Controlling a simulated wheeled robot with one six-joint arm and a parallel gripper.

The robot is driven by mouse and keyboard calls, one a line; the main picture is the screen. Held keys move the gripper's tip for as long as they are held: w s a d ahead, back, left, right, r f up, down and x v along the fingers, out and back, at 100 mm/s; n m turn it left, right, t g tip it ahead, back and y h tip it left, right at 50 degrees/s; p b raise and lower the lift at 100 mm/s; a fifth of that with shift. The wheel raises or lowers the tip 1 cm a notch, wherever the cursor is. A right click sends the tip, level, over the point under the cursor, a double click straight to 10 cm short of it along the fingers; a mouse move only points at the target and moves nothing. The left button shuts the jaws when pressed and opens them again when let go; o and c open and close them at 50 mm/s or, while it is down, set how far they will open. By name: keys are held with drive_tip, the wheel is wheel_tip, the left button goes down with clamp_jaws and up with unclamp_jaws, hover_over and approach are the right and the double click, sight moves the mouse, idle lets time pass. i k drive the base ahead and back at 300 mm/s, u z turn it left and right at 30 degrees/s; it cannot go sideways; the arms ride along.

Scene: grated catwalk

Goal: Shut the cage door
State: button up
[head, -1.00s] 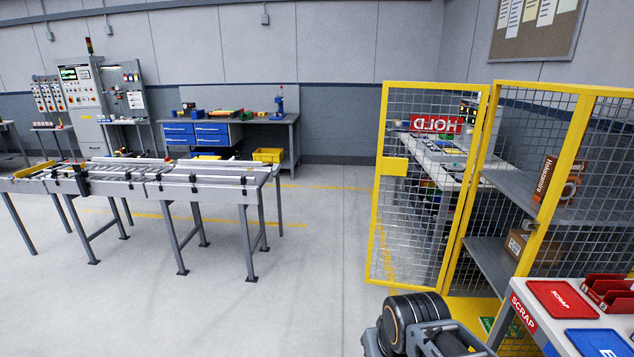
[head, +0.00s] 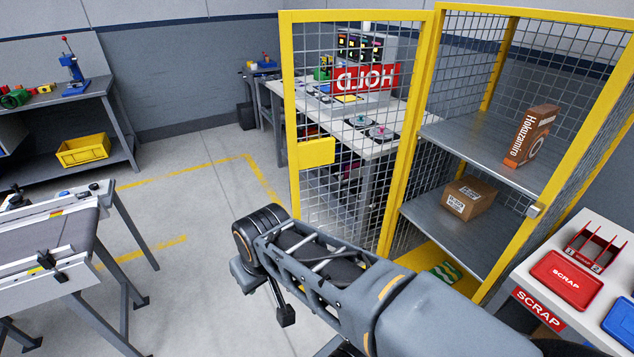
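The cage door (head: 316,152) is a yellow-framed wire-mesh panel with a yellow plate and a red HOLD sign that reads backwards from here. It stands open, swung out to the left of the cage (head: 519,11), whose front is uncovered. On the cage's right front post is a small grey latch piece (head: 534,211). My arm reaches in from the lower right, its far end in front of the door's lower part. What seems to be my gripper (head: 268,300) hangs below that end, apart from the door in the picture; its fingers are not clear.
Cage shelves hold an orange-brown box (head: 532,136) and a cardboard carton (head: 469,197). A SCRAP table (head: 537,292) with red and blue trays stands close at right. A conveyor (head: 50,250) is at left. Floor between conveyor and door is clear. A bench (head: 385,140) stands behind the door.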

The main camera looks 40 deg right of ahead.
sight(306, 155)
drive_tip(key=i, duration=2.85)
drive_tip(key=z, duration=2.7)
drive_tip(key=i, duration=0.15)
drive_tip(key=u, duration=0.55)
